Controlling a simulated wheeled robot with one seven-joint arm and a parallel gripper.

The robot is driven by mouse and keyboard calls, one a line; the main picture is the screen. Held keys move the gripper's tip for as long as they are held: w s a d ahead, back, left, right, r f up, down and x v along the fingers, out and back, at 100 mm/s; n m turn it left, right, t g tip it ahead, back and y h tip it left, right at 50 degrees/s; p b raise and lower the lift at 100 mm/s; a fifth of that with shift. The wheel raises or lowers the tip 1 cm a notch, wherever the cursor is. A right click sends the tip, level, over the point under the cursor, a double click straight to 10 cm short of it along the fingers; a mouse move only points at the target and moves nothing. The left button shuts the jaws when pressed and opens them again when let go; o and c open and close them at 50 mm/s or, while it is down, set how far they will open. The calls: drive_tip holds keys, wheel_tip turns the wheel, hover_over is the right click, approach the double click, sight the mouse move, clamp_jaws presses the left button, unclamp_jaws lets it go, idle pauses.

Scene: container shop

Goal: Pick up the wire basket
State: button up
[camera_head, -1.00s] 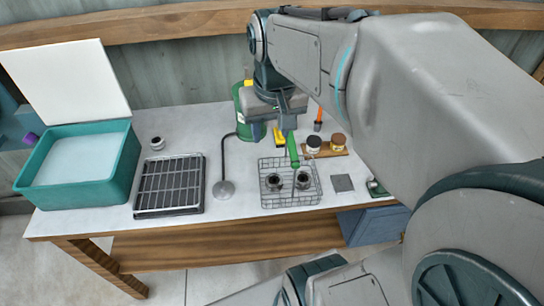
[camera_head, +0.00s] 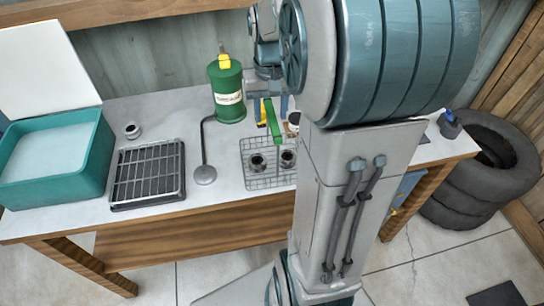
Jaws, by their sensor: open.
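The wire basket (camera_head: 262,184) stands on the pale worktop, a low grid of thin wire. Two small dark and silver round parts sit inside it. My gripper (camera_head: 269,130) is behind and above the basket's back edge, pointing down. A yellow piece and a green piece show at its fingers. It is open, and I see nothing held in it. It appears apart from the basket. My arm covers the basket's right end.
A black slotted rack (camera_head: 148,172) and a thin-stemmed tool with a round foot (camera_head: 205,175) stand left of the basket. A green canister (camera_head: 227,92) is behind. A teal bin (camera_head: 85,172) is far left. Tyres (camera_head: 470,200) are stacked right of the table.

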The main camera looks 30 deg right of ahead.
drive_tip(key=shift+w+d+f+p, duration=0.1)
drive_tip(key=shift+d+f+p, duration=0.05)
drive_tip(key=shift+f, duration=1.25)
drive_tip(key=shift+d+f+p, duration=0.1)
drive_tip(key=shift+f+p, duration=0.05)
drive_tip(key=shift+f, duration=1.2)
drive_tip(key=shift+r, duration=0.1)
clamp_jaws()
